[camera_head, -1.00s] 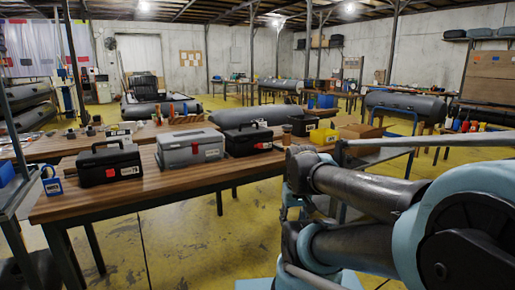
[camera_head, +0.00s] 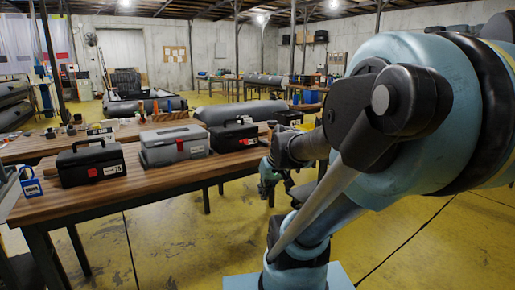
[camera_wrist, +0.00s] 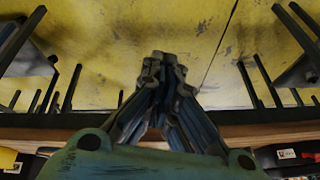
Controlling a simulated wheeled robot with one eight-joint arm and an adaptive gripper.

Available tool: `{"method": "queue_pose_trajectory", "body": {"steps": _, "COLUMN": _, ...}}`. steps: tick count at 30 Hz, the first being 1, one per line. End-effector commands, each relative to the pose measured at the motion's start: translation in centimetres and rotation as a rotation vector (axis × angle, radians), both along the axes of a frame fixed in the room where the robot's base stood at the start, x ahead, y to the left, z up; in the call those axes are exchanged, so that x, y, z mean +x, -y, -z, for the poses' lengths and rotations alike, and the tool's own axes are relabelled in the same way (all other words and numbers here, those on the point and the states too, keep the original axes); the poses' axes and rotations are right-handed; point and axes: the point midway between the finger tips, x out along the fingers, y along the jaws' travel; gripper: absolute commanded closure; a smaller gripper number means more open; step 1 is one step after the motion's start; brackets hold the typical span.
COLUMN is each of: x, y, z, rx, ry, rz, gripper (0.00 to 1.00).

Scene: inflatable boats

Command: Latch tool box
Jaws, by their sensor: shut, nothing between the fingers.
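Three tool boxes stand in a row on a wooden table (camera_head: 140,190): a black one (camera_head: 90,163) at the left, a grey one (camera_head: 174,145) with a red front latch in the middle, and a black one (camera_head: 234,134) at the right. Their lids look down; I cannot tell whether any latch is fastened. My gripper (camera_wrist: 163,58) is shut and empty in the wrist view, with yellow floor behind its tips.
A blue padlock-shaped item (camera_head: 30,182) stands at the table's left end. Another table behind bears small items. Grey inflatable tubes (camera_head: 240,111) lie beyond. Yellow floor (camera_head: 170,250) is open in front of the table.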

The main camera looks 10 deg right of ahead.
Motion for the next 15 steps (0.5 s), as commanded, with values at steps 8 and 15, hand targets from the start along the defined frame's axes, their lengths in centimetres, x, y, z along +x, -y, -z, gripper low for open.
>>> {"method": "queue_pose_trajectory", "body": {"steps": 8, "x": 8.8, "y": -1.1, "z": -3.1, "rx": 0.077, "ry": 0.191, "rz": -0.094, "gripper": 1.0}}
{"method": "queue_pose_trajectory", "body": {"steps": 15, "x": 16.3, "y": -0.6, "z": -5.3, "rx": 0.11, "ry": 0.369, "rz": -0.143, "gripper": 1.0}}
